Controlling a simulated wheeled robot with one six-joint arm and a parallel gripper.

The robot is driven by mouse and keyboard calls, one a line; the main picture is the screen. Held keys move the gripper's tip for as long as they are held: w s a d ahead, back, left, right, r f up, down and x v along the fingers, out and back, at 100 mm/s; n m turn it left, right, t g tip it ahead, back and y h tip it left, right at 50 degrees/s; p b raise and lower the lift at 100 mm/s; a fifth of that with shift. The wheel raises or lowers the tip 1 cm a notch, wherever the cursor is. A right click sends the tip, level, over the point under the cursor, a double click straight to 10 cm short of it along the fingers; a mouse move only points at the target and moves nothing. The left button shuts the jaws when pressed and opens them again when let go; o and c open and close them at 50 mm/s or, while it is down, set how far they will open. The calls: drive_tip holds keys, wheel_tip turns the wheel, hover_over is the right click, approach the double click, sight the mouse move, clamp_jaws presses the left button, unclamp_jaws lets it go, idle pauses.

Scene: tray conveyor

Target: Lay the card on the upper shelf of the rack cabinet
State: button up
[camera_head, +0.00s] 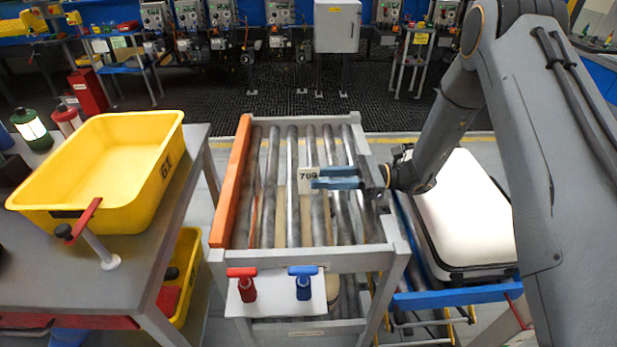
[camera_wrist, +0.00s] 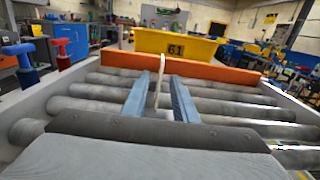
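A pale card (camera_head: 307,184) marked 709 stands upright above the rollers in the head view. In the wrist view the card (camera_wrist: 157,88) is a thin edge-on strip between the two blue fingers. My gripper (camera_head: 326,178) reaches in from the right, level, low over the rollers. In the wrist view the fingers (camera_wrist: 160,95) are apart, one on each side of the card, with a visible gap at least on the right side. Whether the card's lower edge rests on the rollers is not clear. I cannot make out a rack cabinet for certain.
The roller conveyor (camera_head: 291,150) has an orange side rail (camera_head: 238,165). Red (camera_head: 243,285) and blue (camera_head: 303,282) handles stand at its near end. A yellow bin (camera_head: 100,165) sits on the left table. A white-topped tray (camera_head: 462,215) lies on the right.

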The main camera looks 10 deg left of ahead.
drive_tip(key=shift+x, duration=0.8)
clamp_jaws()
wheel_tip(320, 180, up, 10)
drive_tip(key=shift+b, duration=1.1)
